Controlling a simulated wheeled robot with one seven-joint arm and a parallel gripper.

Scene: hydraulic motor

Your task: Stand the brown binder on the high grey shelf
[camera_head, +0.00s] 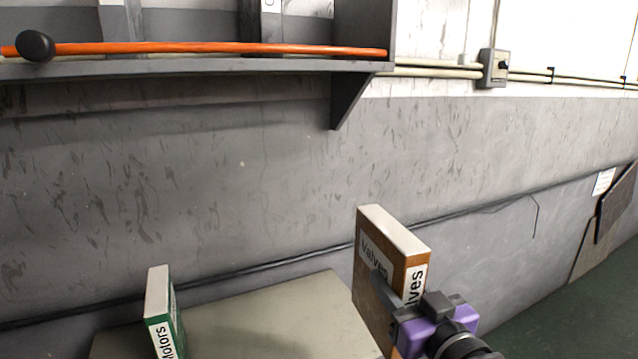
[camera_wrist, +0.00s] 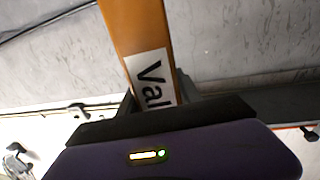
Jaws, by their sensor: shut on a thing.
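The brown binder (camera_head: 378,262) has a white top and "Valves" labels. It stands upright at the lower middle right of the head view, by the right edge of the low table. My gripper (camera_head: 402,300) is shut on it from the right side. In the wrist view the binder's brown spine (camera_wrist: 136,35) with its label runs up from between the fingers (camera_wrist: 150,108). The binder's lower end is out of sight in the head view. The high grey shelf (camera_head: 200,68) is on the wall at the upper left, above the binder's level.
A long orange bar (camera_head: 220,48) with a black knob (camera_head: 35,46) runs along the shelf. A green "Motors" binder (camera_head: 160,310) stands on the low table (camera_head: 265,315). A grey bracket (camera_head: 348,98) hangs under the shelf's right end. A switch box (camera_head: 493,68) is right of it.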

